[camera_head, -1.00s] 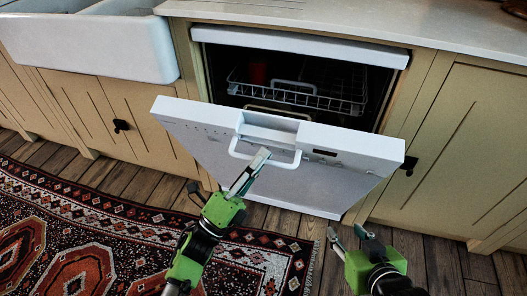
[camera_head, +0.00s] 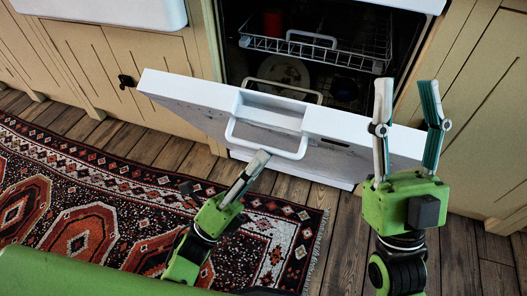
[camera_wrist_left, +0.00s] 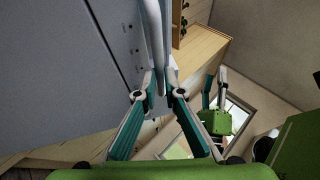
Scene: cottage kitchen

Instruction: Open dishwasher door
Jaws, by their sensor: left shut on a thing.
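The white dishwasher door (camera_head: 195,101) is tilted part way down, and the dishwasher's dark inside shows above it. A white looped handle (camera_head: 236,135) is on the door's front near its top edge. My left gripper (camera_head: 259,160) is at the lower bar of this handle. In the left wrist view, its fingers (camera_wrist_left: 161,95) are closed around the white handle bar (camera_wrist_left: 155,45), with the door's grey-white front (camera_wrist_left: 60,70) on the left. My right gripper (camera_head: 408,95) is open and empty, fingers upward, in front of the door's right end. It also shows in the left wrist view (camera_wrist_left: 214,95).
Inside are an upper wire rack (camera_head: 315,48) with a red cup (camera_head: 272,22), and a plate (camera_head: 284,72) lower down. Beige cabinets (camera_head: 130,60) stand on both sides. A patterned red rug (camera_head: 100,200) covers the wooden floor (camera_head: 345,235) at the left.

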